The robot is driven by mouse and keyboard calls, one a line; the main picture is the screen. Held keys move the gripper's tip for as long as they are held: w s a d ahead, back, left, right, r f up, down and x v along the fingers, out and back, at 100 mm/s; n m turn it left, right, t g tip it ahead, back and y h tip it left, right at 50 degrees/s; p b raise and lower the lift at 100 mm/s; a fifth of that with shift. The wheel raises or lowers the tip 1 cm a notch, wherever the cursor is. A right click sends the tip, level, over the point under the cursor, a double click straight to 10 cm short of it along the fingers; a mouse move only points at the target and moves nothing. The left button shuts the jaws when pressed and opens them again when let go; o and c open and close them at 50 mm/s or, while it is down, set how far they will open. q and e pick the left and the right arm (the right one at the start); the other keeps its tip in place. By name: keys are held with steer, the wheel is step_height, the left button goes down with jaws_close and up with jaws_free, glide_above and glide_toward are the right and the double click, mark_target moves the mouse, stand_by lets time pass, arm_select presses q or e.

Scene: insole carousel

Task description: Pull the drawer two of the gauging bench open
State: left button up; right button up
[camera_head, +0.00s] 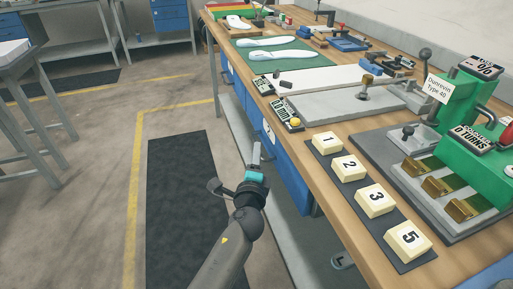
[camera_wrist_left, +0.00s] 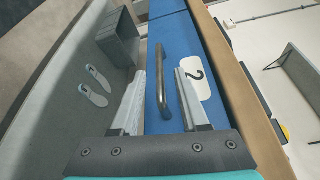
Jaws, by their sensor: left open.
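The gauging bench (camera_head: 330,175) runs along the right, with blue drawer fronts under its wooden top. In the left wrist view, drawer two (camera_wrist_left: 172,40) is a blue front with a white label "2" (camera_wrist_left: 196,76) and a dark bar handle (camera_wrist_left: 161,82). The drawer looks shut. My left gripper (camera_head: 256,150) is open in front of the blue drawer fronts. In the left wrist view its two fingers (camera_wrist_left: 160,73) point at the drawer, one on each side of the handle. I cannot tell whether they touch it. My right gripper is not in view.
Number blocks (camera_head: 349,167) stand on a dark strip near the bench's front edge, beside a green machine (camera_head: 480,160). A grey lower shelf (camera_wrist_left: 60,110) holds a pair of insoles (camera_wrist_left: 94,84) and a grey bin (camera_wrist_left: 118,38). A dark floor mat (camera_head: 185,200) lies clear in front.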

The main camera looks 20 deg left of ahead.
arm_select(q)
steer(key=shift+b+x, duration=0.65)
steer(key=shift+x, duration=1.85)
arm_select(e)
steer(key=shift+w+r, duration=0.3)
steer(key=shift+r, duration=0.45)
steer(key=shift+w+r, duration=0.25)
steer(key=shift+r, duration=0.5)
arm_select(q)
jaws_close()
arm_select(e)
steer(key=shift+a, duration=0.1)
